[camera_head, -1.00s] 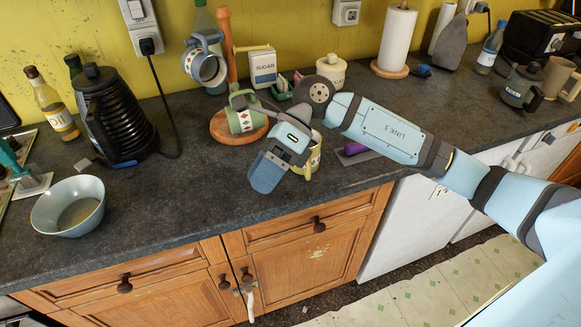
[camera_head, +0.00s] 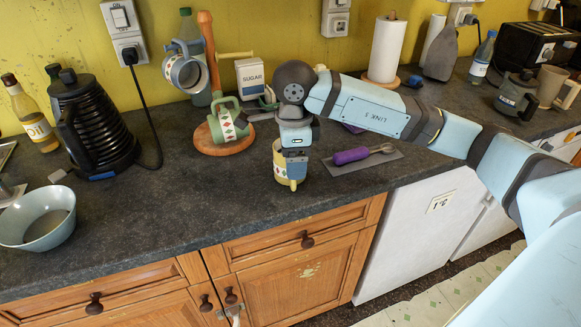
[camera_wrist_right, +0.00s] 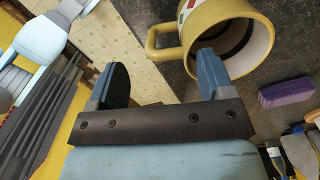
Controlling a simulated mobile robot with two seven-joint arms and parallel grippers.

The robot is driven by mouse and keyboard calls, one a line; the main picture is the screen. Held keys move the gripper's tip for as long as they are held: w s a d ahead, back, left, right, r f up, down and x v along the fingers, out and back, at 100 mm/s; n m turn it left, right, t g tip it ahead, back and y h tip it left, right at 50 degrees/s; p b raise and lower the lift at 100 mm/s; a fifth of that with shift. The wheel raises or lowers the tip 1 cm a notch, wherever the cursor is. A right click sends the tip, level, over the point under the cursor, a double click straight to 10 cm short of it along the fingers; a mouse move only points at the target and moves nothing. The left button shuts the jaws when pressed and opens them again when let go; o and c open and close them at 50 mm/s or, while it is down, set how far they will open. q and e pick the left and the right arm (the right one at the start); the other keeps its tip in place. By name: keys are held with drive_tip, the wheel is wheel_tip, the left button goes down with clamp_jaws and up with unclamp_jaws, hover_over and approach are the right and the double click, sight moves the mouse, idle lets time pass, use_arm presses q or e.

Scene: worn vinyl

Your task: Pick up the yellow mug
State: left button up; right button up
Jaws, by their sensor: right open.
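The yellow mug (camera_head: 278,166) stands upright near the counter's front edge, partly hidden by my right gripper. My right gripper (camera_head: 295,170) points down over it and is open. In the right wrist view the mug (camera_wrist_right: 257,22) is at the top, its dark mouth facing the camera and its handle extending left. The open fingers of the gripper (camera_wrist_right: 160,72) show below it. The right finger overlaps the mug's rim; the left finger is clear of the mug, beyond the handle. I cannot tell whether either finger touches it. My left gripper is not in view.
A wooden mug stand (camera_head: 212,144) with a green mug (camera_head: 222,122) and a grey-blue mug (camera_head: 186,72) stands behind left. A black kettle (camera_head: 92,120) and blue bowl (camera_head: 40,216) are further left. Counter between is clear.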

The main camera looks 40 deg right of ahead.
drive_tip(key=f, duration=0.5)
drive_tip(key=shift+w+f, duration=0.2)
drive_tip(key=shift+f, duration=0.15)
drive_tip(key=shift+r, duration=0.1)
clamp_jaws()
